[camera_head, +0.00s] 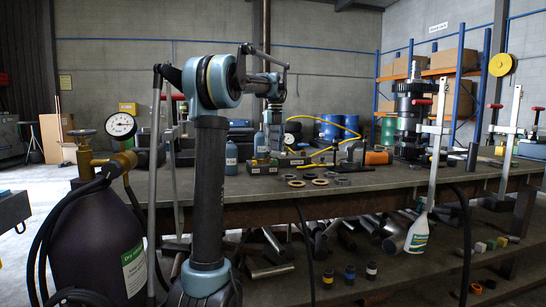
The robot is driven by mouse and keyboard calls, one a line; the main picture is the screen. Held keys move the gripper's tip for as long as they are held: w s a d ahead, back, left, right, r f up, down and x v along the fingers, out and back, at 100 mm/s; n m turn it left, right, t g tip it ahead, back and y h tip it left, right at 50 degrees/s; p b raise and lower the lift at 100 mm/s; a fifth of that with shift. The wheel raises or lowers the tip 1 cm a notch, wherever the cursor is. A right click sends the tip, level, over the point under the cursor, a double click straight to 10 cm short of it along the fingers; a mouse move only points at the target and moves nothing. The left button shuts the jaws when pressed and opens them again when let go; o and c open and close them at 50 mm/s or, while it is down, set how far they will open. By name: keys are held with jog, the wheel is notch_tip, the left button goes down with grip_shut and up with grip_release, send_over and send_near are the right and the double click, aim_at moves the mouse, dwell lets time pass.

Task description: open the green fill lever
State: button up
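My arm rises in the middle left of the head view and reaches back over the workbench (400,183). My gripper (274,138) seems to point down at its far end, over the back left of the bench. It is small and dark there, and its fingers cannot be made out. I cannot make out a green fill lever for certain, nor whether the gripper touches anything.
A yellow hose (335,148) curves over the bench. Rings (318,182) lie near its front edge. A dark stacked transmission (408,115) stands further right, near a tall clamp (434,145). A gas cylinder with a gauge (122,126) stands at left.

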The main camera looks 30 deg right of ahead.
notch_tip(320, 180, up, 7)
dwell(0.3)
dwell(0.5)
